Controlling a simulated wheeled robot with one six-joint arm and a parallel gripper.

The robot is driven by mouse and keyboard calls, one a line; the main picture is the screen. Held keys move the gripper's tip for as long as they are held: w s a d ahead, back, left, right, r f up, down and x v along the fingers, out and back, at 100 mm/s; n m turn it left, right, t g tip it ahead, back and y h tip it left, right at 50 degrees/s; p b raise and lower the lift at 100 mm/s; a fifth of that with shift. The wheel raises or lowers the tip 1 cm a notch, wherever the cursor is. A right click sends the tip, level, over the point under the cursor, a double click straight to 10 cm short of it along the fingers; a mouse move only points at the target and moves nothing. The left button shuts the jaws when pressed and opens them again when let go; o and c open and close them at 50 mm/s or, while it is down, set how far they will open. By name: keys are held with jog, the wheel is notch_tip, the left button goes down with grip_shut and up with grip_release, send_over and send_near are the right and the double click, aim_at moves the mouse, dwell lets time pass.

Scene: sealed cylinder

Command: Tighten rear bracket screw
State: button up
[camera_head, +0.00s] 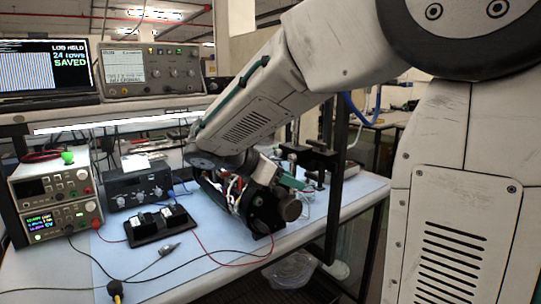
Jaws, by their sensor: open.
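My arm reaches down from the upper right to the workbench. My gripper (264,218) is at its end, dark and low over the right part of the blue bench mat (215,262). It is open, and I see nothing held in it. A dark metal fixture with a bracket-like shape (318,156) stands at the back right of the bench, behind and to the right of the gripper. A small teal part (291,181) shows between them, partly hidden by the wrist. I cannot make out a bracket screw or a sealed cylinder.
Stacked power supplies (57,203) stand at the left, beside a dark knobbed box (138,188). A black tray (160,225) and a probe with cables lie on the mat. A laptop (45,70) and an oscilloscope (152,72) sit on the shelf. A dark upright post (337,190) stands at right.

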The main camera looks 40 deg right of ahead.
aim_at(275, 153)
jog(key=w+n+h, duration=0.2)
jog(key=w+n, duration=0.1)
jog(key=w, duration=0.1)
jog(key=w+a+n+t+h, duration=0.1)
jog(key=w+n+h, duration=0.1)
jog(key=w, duration=0.3)
jog(key=w+n+t+h, duration=0.1)
jog(key=w+n+h, duration=0.1)
jog(key=w, duration=0.3)
jog(key=shift+w+a+r+n, duration=0.15)
jog(key=shift+w+r+n, duration=0.1)
jog(key=shift+n, duration=0.55)
jog(key=shift+w+t, duration=0.25)
jog(key=shift+t, duration=0.05)
jog(key=d, duration=0.7)
jog(key=shift+w+d, duration=0.15)
jog(key=shift+d, duration=0.15)
grip_shut()
